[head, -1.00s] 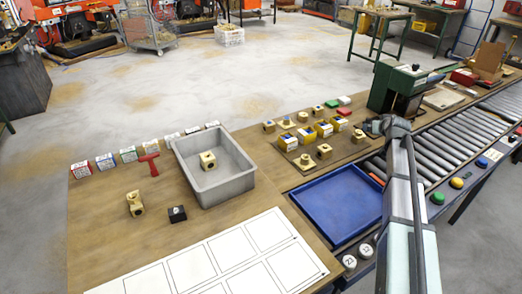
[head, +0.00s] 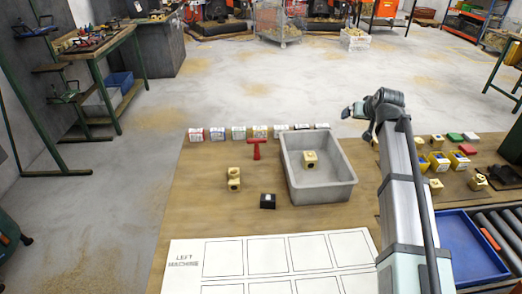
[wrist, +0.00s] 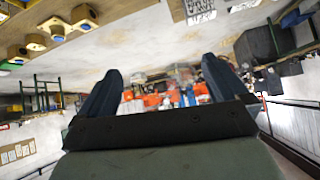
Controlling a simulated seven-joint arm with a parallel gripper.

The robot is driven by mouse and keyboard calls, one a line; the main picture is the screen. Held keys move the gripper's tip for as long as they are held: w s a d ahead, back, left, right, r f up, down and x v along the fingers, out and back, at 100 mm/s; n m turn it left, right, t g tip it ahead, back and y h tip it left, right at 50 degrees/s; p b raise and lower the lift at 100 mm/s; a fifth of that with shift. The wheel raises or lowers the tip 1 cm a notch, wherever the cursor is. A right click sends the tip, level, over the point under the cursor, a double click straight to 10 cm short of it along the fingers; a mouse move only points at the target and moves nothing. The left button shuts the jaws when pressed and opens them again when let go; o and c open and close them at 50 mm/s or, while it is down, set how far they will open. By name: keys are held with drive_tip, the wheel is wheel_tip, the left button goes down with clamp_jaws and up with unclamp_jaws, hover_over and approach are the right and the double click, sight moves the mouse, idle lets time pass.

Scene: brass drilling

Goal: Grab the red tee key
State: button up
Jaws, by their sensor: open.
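The red tee key (head: 256,150) lies on the brown table left of the grey bin, with its crossbar toward the row of small boxes. My gripper (head: 357,110) is raised above and to the right of the grey bin in the head view, well apart from the tee key. In the wrist view my gripper (wrist: 165,90) shows two dark fingers spread apart with nothing between them. The tee key does not show in the wrist view.
A grey bin (head: 348,178) holds a brass block (head: 310,161). Small boxes (head: 239,132) line the table's far edge behind the tee key. A blue tray (head: 470,262) sits at right.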

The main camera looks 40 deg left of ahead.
drive_tip(key=s+a+r+n+g, duration=0.1)
drive_tip(key=s+a+r, duration=0.1)
drive_tip(key=s+a, duration=0.6)
drive_tip(key=s+a+r+n+g, duration=0.1)
drive_tip(key=s+a+r, duration=0.1)
drive_tip(key=s+a, duration=0.6)
drive_tip(key=h, duration=0.2)
approach(257, 142)
drive_tip(key=x, duration=0.7)
drive_tip(key=shift+a, duration=0.25)
drive_tip(key=shift+x, duration=2.6)
drive_tip(key=shift+w+r, duration=0.1)
drive_tip(key=shift+w, duration=0.05)
drive_tip(key=shift+c, duration=0.4)
drive_tip(key=c, duration=1.1)
